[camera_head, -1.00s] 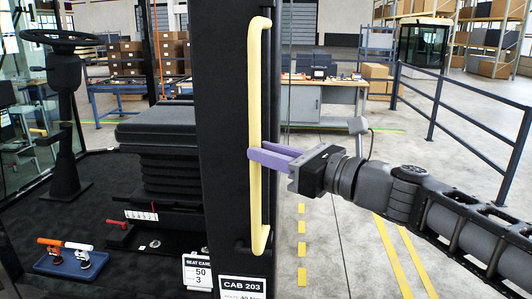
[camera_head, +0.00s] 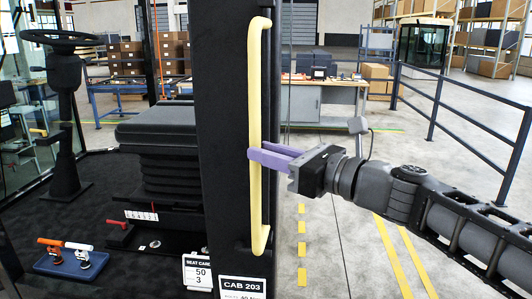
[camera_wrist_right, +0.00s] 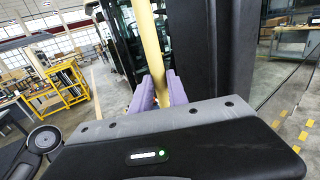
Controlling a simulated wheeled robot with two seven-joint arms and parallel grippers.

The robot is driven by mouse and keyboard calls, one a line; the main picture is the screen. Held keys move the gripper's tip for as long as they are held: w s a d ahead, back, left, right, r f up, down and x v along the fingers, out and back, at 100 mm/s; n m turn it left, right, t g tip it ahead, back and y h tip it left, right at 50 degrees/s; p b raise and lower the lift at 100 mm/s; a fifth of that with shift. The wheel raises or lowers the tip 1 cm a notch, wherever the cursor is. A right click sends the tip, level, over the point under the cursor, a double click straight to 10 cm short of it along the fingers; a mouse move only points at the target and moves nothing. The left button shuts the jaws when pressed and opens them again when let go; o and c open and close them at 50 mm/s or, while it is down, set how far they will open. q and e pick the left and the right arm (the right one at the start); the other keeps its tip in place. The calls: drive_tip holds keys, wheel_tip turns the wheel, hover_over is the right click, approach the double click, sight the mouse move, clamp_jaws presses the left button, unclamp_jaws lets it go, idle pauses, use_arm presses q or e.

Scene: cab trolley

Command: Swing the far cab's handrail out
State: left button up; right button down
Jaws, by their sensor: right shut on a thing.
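The yellow handrail (camera_head: 256,100) stands upright along the black post of the cab (camera_head: 222,130) marked CAB 203. My right gripper (camera_head: 262,156) comes in from the right and its purple fingers are closed around the rail at about mid-height. In the right wrist view the yellow handrail (camera_wrist_right: 152,45) runs down between the two purple fingers (camera_wrist_right: 158,92). The fingers hide part of the rail there. The rail sits close beside the post. My left gripper is not in view.
Inside the cab are a black seat (camera_head: 165,125), a steering wheel (camera_head: 60,38) and a blue tray (camera_head: 72,263) with small valves. A grey railing (camera_head: 455,112) stands at the right behind my arm. A workbench (camera_head: 320,95) is further back. Floor right of the post is open.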

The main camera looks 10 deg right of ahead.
drive_tip(key=shift+w+d+r+m+t+h, duration=0.15)
drive_tip(key=shift+w+d+t+h, duration=0.1)
drive_tip(key=shift+d, duration=0.25)
drive_tip(key=shift+w+d+r+m+t+h, duration=0.15)
drive_tip(key=shift+d+h, duration=0.1)
drive_tip(key=shift+d, duration=0.25)
drive_tip(key=c, duration=1.7)
unclamp_jaws()
drive_tip(key=shift+f, duration=0.1)
drive_tip(key=shift+c, duration=0.2)
drive_tip(key=o, duration=0.3)
drive_tip(key=shift+w+d+f, duration=0.2)
drive_tip(key=shift+w+d, duration=0.05)
drive_tip(key=shift+w, duration=0.15)
drive_tip(key=shift+o, duration=0.7)
drive_tip(key=shift+a+f, duration=0.1)
drive_tip(key=shift+a, duration=0.05)
drive_tip(key=shift+a+f, duration=0.1)
drive_tip(key=shift+a, duration=0.05)
drive_tip(key=shift+s, duration=0.15)
drive_tip(key=b+v, duration=0.1)
drive_tip(key=v, duration=0.6)
drive_tip(key=shift+s, duration=0.25)
